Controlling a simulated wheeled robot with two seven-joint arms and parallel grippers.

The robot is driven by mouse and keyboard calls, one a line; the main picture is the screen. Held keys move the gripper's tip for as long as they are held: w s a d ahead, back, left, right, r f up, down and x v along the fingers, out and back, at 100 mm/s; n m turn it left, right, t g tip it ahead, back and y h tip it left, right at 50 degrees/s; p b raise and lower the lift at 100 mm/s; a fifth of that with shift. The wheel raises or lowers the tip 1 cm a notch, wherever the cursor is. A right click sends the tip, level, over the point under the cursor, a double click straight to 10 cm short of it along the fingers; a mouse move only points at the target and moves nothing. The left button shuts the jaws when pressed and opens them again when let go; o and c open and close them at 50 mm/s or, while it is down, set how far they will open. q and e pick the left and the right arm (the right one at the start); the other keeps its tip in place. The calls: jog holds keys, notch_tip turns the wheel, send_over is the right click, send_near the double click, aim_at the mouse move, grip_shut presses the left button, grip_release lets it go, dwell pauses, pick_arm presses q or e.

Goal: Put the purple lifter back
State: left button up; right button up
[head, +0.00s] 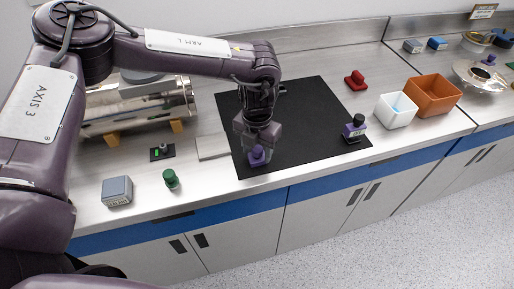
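A small purple piece (257,157), which looks like the purple lifter, is near the front edge of the black mat (300,105). My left gripper (258,147) points down right at it, with the fingertips at its top. The gripper hides part of the piece, and I cannot tell whether the fingers are closed on it or whether it touches the mat. A second purple piece with a dark top (355,128) stands upright at the mat's right edge. My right gripper is not in view.
A white bin (396,112) and an orange bin (435,93) stand right of the mat, with a red piece (355,80) behind. Left are a metal cylinder (140,103), a green piece (171,179), a grey box (117,191) and a pale flat plate (212,147).

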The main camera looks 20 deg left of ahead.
aim_at(257, 148)
pick_arm(q)
jog(key=shift+r, duration=0.1)
notch_tip(257, 148, up, 12)
jog(key=b, duration=0.2)
dwell(0.4)
dwell(0.4)
